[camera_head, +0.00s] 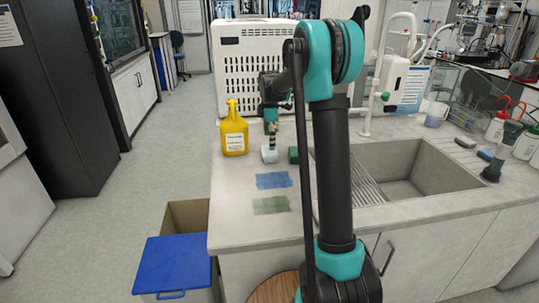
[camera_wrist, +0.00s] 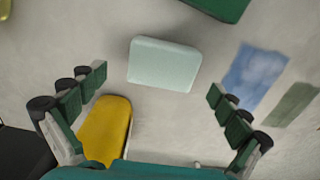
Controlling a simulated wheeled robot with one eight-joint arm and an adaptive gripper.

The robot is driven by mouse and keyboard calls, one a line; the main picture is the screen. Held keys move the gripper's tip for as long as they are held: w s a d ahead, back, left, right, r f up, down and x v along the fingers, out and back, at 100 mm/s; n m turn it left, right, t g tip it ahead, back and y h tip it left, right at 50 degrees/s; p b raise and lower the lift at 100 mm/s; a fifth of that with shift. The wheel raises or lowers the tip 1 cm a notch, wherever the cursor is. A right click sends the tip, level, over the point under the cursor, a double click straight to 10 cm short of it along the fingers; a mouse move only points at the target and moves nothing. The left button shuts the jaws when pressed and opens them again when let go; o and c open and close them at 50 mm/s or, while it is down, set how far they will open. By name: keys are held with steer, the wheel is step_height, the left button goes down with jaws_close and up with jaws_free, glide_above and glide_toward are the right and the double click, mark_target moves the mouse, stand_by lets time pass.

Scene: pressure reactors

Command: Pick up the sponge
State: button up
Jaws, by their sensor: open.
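A pale mint, rounded block (camera_wrist: 165,64), which looks like the sponge, lies flat on the counter in the wrist view. It also shows as a small pale shape (camera_head: 269,154) in the head view, just below my gripper (camera_head: 271,128). In the wrist view my gripper (camera_wrist: 157,84) is open and empty, with its green-padded fingers spread on either side of the picture. The block shows beyond the fingertips, between their lines, apart from both. A gap of bare counter surrounds it.
A yellow bottle (camera_head: 234,132) stands left of the block. A green block (camera_head: 293,155) lies to its right. A blue cloth (camera_head: 273,180) and a green cloth (camera_head: 271,205) lie nearer the counter's front. The sink (camera_head: 420,172) is at right.

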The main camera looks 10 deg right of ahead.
mark_target(269, 151)
steer(key=f, duration=0.4)
steer(key=shift+s+f, duration=0.25)
steer(key=shift+f, duration=0.15)
steer(key=shift+c, duration=0.6)
steer(key=c, duration=0.9)
steer(key=shift+o, duration=0.2)
steer(key=shift+r, duration=0.1)
step_height(269, 151, up, 20)
